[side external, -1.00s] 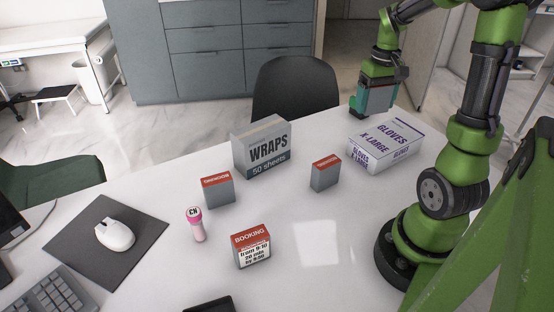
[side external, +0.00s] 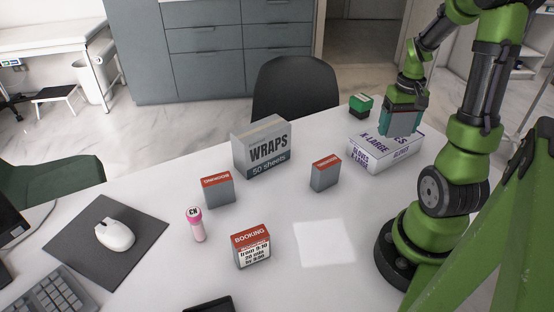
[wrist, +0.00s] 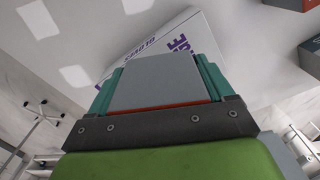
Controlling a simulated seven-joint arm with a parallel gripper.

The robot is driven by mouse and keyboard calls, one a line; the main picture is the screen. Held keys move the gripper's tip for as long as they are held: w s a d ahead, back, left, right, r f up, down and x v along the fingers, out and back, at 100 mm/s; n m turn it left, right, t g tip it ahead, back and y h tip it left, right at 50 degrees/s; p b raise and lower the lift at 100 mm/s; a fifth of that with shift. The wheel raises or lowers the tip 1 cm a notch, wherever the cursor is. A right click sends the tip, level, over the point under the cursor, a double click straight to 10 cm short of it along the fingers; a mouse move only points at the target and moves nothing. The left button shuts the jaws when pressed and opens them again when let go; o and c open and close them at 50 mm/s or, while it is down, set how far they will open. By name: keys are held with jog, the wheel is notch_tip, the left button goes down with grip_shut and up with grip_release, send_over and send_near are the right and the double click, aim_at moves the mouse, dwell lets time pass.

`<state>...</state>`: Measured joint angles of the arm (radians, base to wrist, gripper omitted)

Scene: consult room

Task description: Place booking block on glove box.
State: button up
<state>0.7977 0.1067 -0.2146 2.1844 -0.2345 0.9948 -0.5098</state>
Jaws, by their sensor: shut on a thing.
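My gripper (side external: 402,126) is over the glove box (side external: 377,160), a white carton with purple lettering at the right of the table. It is shut on a grey block with a red edge, which looks like a booking block (wrist: 160,82). In the wrist view the glove box (wrist: 194,36) lies beyond the held block and is partly hidden by it. In the side view the fingers mostly cover the block, and I cannot tell whether it touches the box. Similar red-topped blocks stand on the table: one front centre (side external: 251,248), one left (side external: 218,191), one right (side external: 325,174).
A green and black item (side external: 360,105) is at the far edge behind the glove box. A pink stamp (side external: 197,225), a mouse (side external: 115,234) and a keyboard (side external: 62,297) are at left.

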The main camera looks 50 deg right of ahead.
jog(key=w+d, duration=0.1)
jog(key=d, duration=0.1)
jog(key=w+d, duration=0.1)
jog(key=d, duration=0.1)
jog(key=shift+w+f, duration=0.2)
jog(key=shift+w, duration=0.1)
jog(key=shift+w+d+f, duration=0.1)
jog(key=shift+f, duration=0.8)
jog(key=shift+w+d+f, duration=0.1)
jog(key=shift+f, duration=0.8)
jog(key=shift+f, duration=0.1)
jog(key=o, duration=1.1)
